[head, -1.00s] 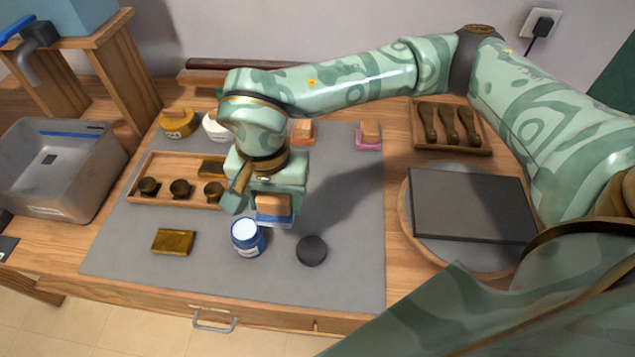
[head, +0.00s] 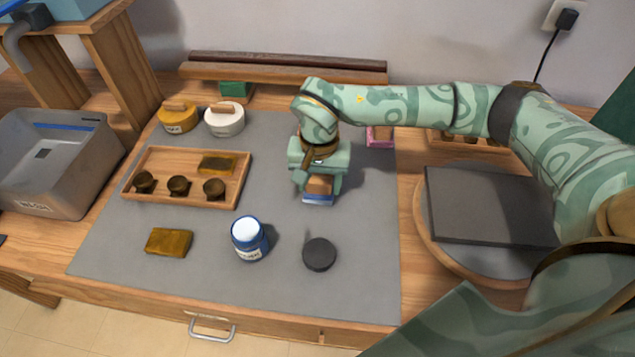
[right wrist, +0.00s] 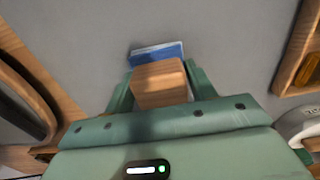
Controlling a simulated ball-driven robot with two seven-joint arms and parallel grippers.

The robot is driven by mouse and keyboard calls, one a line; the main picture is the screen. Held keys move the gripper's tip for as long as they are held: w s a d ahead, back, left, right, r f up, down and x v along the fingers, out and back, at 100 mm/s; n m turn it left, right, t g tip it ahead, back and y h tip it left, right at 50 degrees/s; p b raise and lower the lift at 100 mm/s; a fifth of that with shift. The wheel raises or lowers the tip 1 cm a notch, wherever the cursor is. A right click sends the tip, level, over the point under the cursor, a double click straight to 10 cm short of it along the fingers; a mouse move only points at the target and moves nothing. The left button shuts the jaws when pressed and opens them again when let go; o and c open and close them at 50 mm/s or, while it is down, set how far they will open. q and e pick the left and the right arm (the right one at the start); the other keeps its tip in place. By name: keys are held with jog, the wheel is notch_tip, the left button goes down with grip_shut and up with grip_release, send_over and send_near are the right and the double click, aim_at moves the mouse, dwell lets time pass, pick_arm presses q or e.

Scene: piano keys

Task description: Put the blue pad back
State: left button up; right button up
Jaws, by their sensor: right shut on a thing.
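The blue pad (head: 318,199) has a wooden block handle (head: 320,185) on top. My right gripper (head: 319,182) is shut on that handle and holds the pad over the grey mat (head: 290,275), right of the wooden tray. In the right wrist view the wooden handle (right wrist: 160,84) sits between the two green fingers (right wrist: 158,88), with the blue edge of the pad (right wrist: 158,52) beyond it. I cannot tell how far the pad is above the mat. My left gripper is not in view.
A blue jar (head: 249,240) with a white top and a black round lid (head: 320,255) stand nearer the front. The wooden tray (head: 170,198) holds several dark knobs and a golden block.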

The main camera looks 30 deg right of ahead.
aim_at(319, 177)
jog(key=shift+f, duration=0.2)
jog(key=o, duration=1)
jog(key=shift+r, duration=0.15)
notch_tip(319, 177, up, 12)
jog(key=p, duration=0.4)
